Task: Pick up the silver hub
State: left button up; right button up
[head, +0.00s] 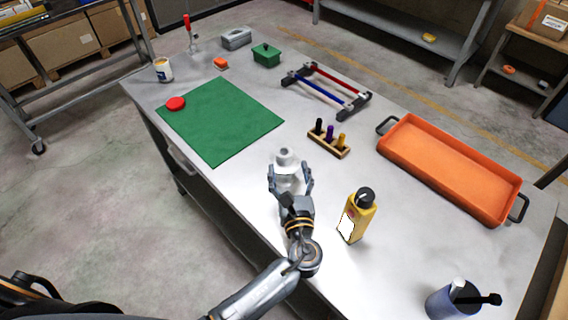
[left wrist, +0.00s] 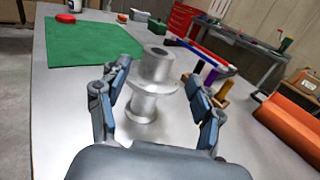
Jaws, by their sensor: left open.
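The silver hub (head: 285,158) stands upright on the grey table, a stepped round part with a dark hole in its top. In the head view my left gripper (head: 290,180) is around it, with a finger on each side. In the left wrist view the hub (left wrist: 150,85) stands between the two open fingers of the left gripper (left wrist: 158,92), with visible gaps on both sides. The lower part of the hub is partly hidden by the gripper in the head view. My right gripper does not show.
A yellow bottle (head: 357,216) stands right of my left gripper. A wooden block with coloured pegs (head: 329,140) is behind it. A green mat (head: 219,120) lies to the left, with a red disc (head: 175,103) on it. An orange tray (head: 450,165) and a blue container (head: 452,301) are on the right.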

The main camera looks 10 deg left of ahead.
aim_at(285, 161)
pick_arm(q)
jog(key=shift+w+a+r, duration=0.15)
jog(key=shift+w+a, duration=0.1)
jog(key=shift+w, duration=0.25)
jog(key=p+x, duration=0.1)
jog(key=x, duration=0.2)
jog(key=shift+w+a+p, duration=0.25)
jog(key=shift+a+p, duration=0.05)
jog(key=shift+p, duration=0.1)
jog(key=shift+w+a, duration=0.15)
jog(key=shift+w, duration=0.3)
jog(key=shift+s, duration=0.1)
grip_shut()
